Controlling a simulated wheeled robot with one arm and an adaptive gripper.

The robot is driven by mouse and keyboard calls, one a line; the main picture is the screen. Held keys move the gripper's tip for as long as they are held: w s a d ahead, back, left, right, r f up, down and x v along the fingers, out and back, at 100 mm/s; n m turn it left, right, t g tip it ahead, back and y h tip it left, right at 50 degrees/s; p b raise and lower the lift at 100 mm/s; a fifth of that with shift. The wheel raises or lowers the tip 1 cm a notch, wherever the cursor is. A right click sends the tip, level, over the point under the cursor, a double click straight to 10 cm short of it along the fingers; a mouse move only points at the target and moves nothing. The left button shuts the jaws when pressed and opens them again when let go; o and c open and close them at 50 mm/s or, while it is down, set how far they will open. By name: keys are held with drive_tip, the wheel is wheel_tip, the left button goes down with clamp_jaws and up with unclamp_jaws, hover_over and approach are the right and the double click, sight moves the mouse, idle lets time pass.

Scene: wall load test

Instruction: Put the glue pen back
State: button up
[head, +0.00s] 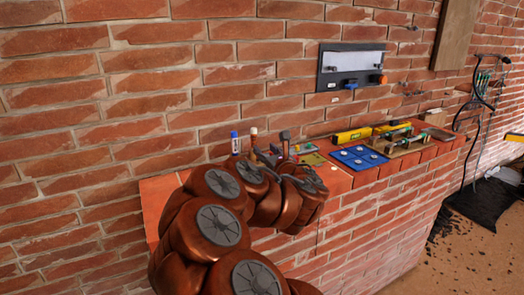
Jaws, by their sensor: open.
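A small white pen-like tube with a blue cap (235,143), which looks like the glue pen, stands upright on the brick ledge, left of the other items. My copper-brown arm rises in front of the ledge. My gripper (272,156) is at the arm's far end, just right of the tube and apart from it in the picture. It is open, small and partly hidden by my arm links. I see nothing held in it. The tube's foot and the ledge around it are partly hidden by my arm.
The brick ledge (345,180) holds a blue mat with white discs (358,157), a yellow level (352,135) and several tools. A dark-framed panel (350,67) hangs on the brick wall above. A black bag (482,205) lies on the floor at right.

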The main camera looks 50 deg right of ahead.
drive_tip(key=shift+b+v, duration=0.85)
drive_tip(key=shift+v, duration=0.3)
drive_tip(key=shift+f, duration=0.1)
